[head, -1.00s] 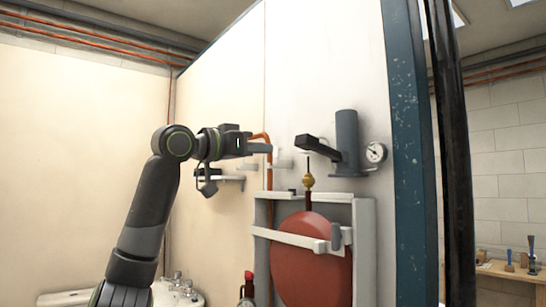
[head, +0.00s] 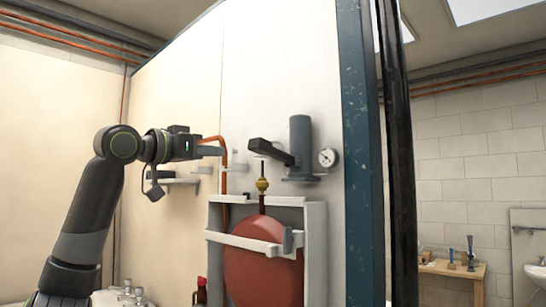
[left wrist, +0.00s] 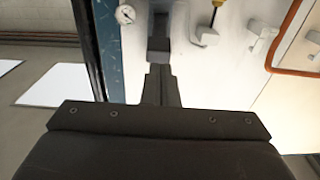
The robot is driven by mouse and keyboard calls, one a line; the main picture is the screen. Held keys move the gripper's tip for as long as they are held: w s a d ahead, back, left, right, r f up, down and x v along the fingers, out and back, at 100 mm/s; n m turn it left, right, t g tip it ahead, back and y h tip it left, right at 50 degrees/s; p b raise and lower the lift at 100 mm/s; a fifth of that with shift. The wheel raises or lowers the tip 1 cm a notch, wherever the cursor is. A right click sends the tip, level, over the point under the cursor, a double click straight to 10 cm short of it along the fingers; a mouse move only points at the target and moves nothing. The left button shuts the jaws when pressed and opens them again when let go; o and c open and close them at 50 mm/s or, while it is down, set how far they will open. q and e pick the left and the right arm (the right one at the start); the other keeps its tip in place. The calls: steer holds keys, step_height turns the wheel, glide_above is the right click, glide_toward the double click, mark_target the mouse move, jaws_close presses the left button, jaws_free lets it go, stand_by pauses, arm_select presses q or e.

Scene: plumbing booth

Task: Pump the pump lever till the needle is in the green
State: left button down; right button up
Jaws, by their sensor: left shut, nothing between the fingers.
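The pump is a blue-grey upright cylinder (head: 301,148) on the white wall panel, with a black lever (head: 271,151) sticking out to its left, its free end slightly raised. A small round white gauge (head: 328,157) is to the right of the pump. Its needle is too small to read against any green zone. My left gripper (head: 212,151) is shut and empty, left of the lever's free end with a gap between in the picture. In the left wrist view my left gripper (left wrist: 160,85) points toward the lever (left wrist: 160,45), with the gauge (left wrist: 125,14) beyond. My right gripper is not in view.
Below the lever, a red tank (head: 262,275) sits in a grey frame, with a brass fitting (head: 262,185) rising above it. A small shelf (head: 182,181) and an orange pipe (head: 224,160) are near my gripper. A blue post (head: 362,180) edges the panel at right.

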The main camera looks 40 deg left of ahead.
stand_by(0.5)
arm_select(q)
steer(key=w+r+g+p, duration=0.2)
steer(key=r+p, duration=0.5)
steer(key=p, duration=0.3)
steer(key=w+d+r+g+p, duration=0.1)
steer(key=w+r+g+p, duration=0.1)
steer(key=r+p, duration=0.6)
steer(key=shift+w+g+p, duration=0.4)
steer(key=shift+g+p, duration=0.4)
steer(key=shift+p, duration=0.2)
